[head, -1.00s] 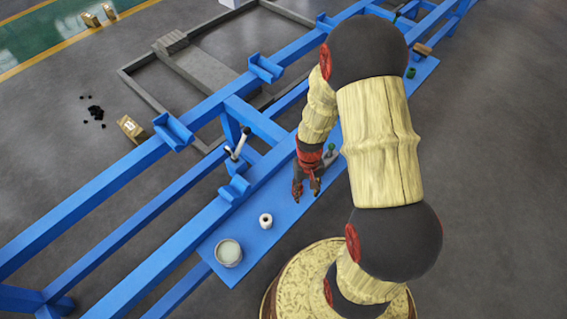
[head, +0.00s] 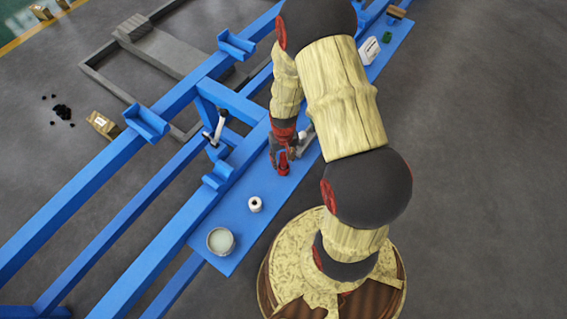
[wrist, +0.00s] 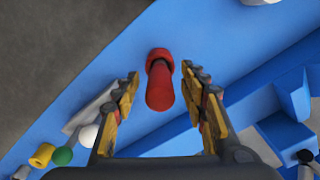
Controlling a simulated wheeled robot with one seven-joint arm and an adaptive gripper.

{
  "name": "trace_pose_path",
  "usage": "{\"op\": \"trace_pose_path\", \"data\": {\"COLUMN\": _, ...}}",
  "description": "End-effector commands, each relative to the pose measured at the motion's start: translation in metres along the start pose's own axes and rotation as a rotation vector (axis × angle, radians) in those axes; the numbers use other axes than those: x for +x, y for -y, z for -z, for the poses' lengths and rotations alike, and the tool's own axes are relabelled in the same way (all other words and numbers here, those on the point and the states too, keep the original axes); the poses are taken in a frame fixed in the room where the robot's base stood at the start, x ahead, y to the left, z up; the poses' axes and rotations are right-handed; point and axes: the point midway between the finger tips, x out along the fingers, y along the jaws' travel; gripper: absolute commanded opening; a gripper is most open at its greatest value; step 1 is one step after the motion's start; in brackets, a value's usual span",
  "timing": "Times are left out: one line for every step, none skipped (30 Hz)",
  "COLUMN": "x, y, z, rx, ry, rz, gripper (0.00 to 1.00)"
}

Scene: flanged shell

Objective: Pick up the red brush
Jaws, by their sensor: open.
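The red brush (wrist: 160,82) shows in the wrist view as a red, rounded cylinder with a wider collar at its far end. It stands out against the blue bench (wrist: 125,65). My gripper (wrist: 160,74) is open, with one finger on each side of the brush and a visible gap to both. In the head view my gripper (head: 283,158) is low over the blue bench, and a red part of the brush (head: 283,168) shows by the fingers. The rest of the brush is hidden there by my gripper.
A white roll (head: 255,204) and a round pot (head: 221,241) stand on the near end of the bench. A pale object (head: 306,138) lies just right of my gripper. A white box (head: 370,50) and a green item (head: 387,37) are farther along. Blue beams run along the left.

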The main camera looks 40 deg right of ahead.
Motion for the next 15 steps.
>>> {"op": "trace_pose_path", "data": {"x": 0.013, "y": 0.0, "z": -0.001, "rx": 0.0, "ry": 0.003, "rz": 0.0, "gripper": 0.43}}
{"op": "trace_pose_path", "data": {"x": 0.016, "y": 0.0, "z": -0.002, "rx": 0.0, "ry": 0.004, "rz": 0.0, "gripper": 0.43}}
{"op": "trace_pose_path", "data": {"x": 0.02, "y": 0.0, "z": -0.001, "rx": 0.0, "ry": 0.003, "rz": 0.0, "gripper": 0.43}}
{"op": "trace_pose_path", "data": {"x": 0.022, "y": 0.0, "z": -0.001, "rx": 0.0, "ry": 0.001, "rz": 0.0, "gripper": 0.43}}
{"op": "trace_pose_path", "data": {"x": 0.023, "y": 0.0, "z": -0.001, "rx": 0.0, "ry": 0.0, "rz": 0.0, "gripper": 0.43}}
{"op": "trace_pose_path", "data": {"x": 0.023, "y": 0.0, "z": 0.0, "rx": 0.0, "ry": 0.0, "rz": 0.0, "gripper": 0.43}}
{"op": "trace_pose_path", "data": {"x": 0.023, "y": 0.0, "z": 0.0, "rx": 0.0, "ry": -0.001, "rz": 0.0, "gripper": 0.43}}
{"op": "trace_pose_path", "data": {"x": 0.022, "y": 0.0, "z": 0.0, "rx": 0.0, "ry": -0.001, "rz": 0.0, "gripper": 0.43}}
{"op": "trace_pose_path", "data": {"x": 0.022, "y": 0.0, "z": 0.0, "rx": 0.0, "ry": -0.001, "rz": 0.0, "gripper": 0.43}}
{"op": "trace_pose_path", "data": {"x": 0.022, "y": 0.0, "z": 0.0, "rx": 0.0, "ry": -0.001, "rz": 0.0, "gripper": 0.43}}
{"op": "trace_pose_path", "data": {"x": 0.022, "y": 0.0, "z": 0.0, "rx": 0.0, "ry": -0.001, "rz": 0.0, "gripper": 0.43}}
{"op": "trace_pose_path", "data": {"x": 0.022, "y": 0.0, "z": 0.0, "rx": 0.0, "ry": -0.001, "rz": 0.0, "gripper": 0.41}}
{"op": "trace_pose_path", "data": {"x": 0.022, "y": 0.0, "z": 0.0, "rx": 0.0, "ry": -0.001, "rz": 0.0, "gripper": 0.39}}
{"op": "trace_pose_path", "data": {"x": 0.022, "y": 0.0, "z": 0.0, "rx": 0.0, "ry": -0.001, "rz": 0.0, "gripper": 0.38}}
{"op": "trace_pose_path", "data": {"x": 0.022, "y": 0.0, "z": 0.0, "rx": 0.0, "ry": 0.0, "rz": 0.0, "gripper": 0.35}}
